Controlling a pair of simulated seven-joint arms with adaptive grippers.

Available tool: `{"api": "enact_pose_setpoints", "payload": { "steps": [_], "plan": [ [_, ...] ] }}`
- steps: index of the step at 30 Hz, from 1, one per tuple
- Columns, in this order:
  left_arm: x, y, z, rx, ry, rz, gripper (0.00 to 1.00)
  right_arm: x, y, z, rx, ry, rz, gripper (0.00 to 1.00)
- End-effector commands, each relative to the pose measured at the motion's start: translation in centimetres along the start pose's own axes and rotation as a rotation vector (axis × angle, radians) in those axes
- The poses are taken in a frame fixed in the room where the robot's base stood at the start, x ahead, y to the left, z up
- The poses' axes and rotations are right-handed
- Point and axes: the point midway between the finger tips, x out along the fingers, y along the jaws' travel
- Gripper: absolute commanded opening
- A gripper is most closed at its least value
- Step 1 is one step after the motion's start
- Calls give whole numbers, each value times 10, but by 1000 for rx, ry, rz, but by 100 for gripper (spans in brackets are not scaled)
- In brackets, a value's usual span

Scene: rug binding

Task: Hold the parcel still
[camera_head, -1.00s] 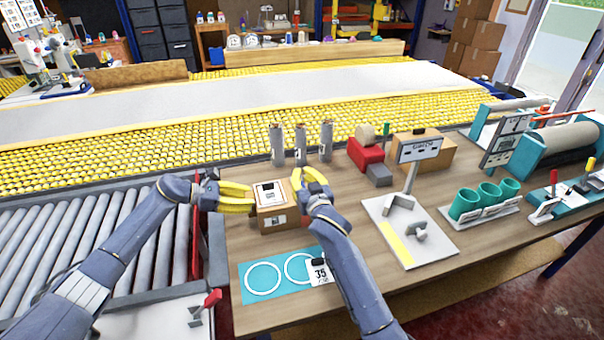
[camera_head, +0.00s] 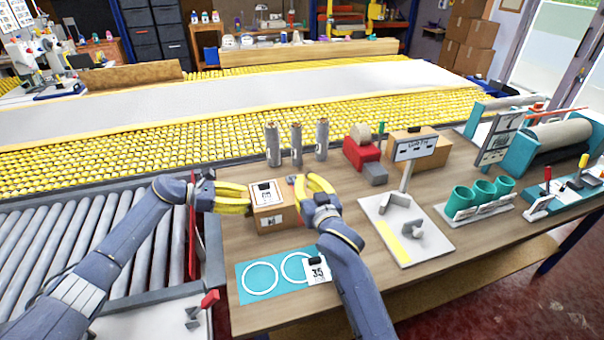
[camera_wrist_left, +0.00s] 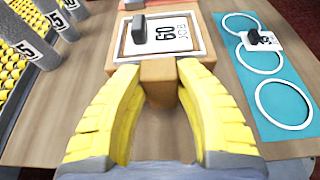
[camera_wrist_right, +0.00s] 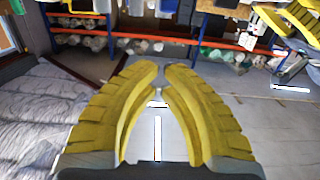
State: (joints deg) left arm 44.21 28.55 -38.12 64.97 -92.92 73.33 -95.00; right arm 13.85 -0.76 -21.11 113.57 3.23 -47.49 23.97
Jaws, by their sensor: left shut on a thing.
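The parcel (camera_head: 270,217) is a small brown box with a white label on top, standing on the wooden bench. In the left wrist view the parcel (camera_wrist_left: 160,72) shows its label, with a dark clip-like piece on it. My left gripper (camera_head: 248,199) is at the parcel's left side, its yellow fingers shut on a brown part of it (camera_wrist_left: 158,85). My right gripper (camera_head: 304,180) is just right of the parcel. Its fingertips (camera_wrist_right: 161,67) stand slightly apart, with no parcel between them in the right wrist view.
A teal mat (camera_head: 262,281) with white rings and a tag lies in front of the parcel. Grey tubes (camera_head: 296,145) stand behind it. A scale-like stand (camera_head: 408,230) and teal cups (camera_head: 482,192) are to the right. A roller conveyor (camera_head: 75,225) is left.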

Motion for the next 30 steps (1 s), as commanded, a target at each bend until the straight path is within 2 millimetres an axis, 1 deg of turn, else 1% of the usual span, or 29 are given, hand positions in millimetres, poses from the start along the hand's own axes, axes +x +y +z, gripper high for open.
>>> {"api": "enact_pose_setpoints", "payload": {
  "steps": [3, 7, 22, 23, 28, 30],
  "plan": [
    [0, 0, -1, 0, 1, 1, 6, -11, 0, 3, 0, 0, 0, 0],
    [0, 0, -1, 0, 1, 1, 6, -17, 0, 4, 0, -1, 0, 0],
    [0, 0, 0, 0, 1, 1, 6, -19, 0, 4, 0, 0, 0, 0],
    [0, 0, 0, 0, 1, 1, 38, -19, 0, 4, 0, 0, 0, 0],
    [0, 0, 0, 0, 0, 1, 58, -19, 0, 4, 0, 0, 0, 0],
    [0, 0, 0, 0, 0, 0, 58, -19, 0, 4, 0, 0, 0, 0]
  ]
}}
